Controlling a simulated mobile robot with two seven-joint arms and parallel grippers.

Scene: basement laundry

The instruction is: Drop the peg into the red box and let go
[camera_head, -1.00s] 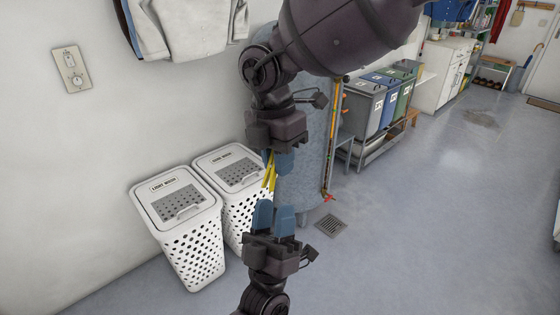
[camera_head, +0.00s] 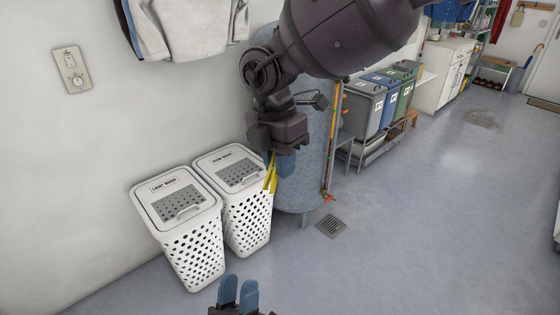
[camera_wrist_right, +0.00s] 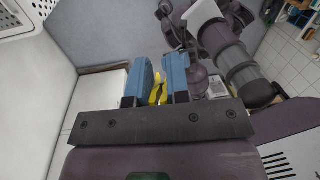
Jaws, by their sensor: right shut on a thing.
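My right gripper (camera_head: 280,168), on the upper arm in the head view, is shut on a yellow peg (camera_head: 271,176) that sticks out below its blue fingers. My left gripper (camera_head: 238,292) is at the bottom edge of the head view. Its two blue fingers point up with a gap between them and nothing in it. No red box shows in either view.
Two white lidded laundry hampers (camera_head: 178,215) (camera_head: 246,205) stand by the wall, near the right gripper. A blue-grey cylindrical tank (camera_head: 310,150) is behind the right gripper. Grey, blue and green bins (camera_head: 362,108) stand on a rack beyond it. The floor (camera_head: 440,220) at right is clear.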

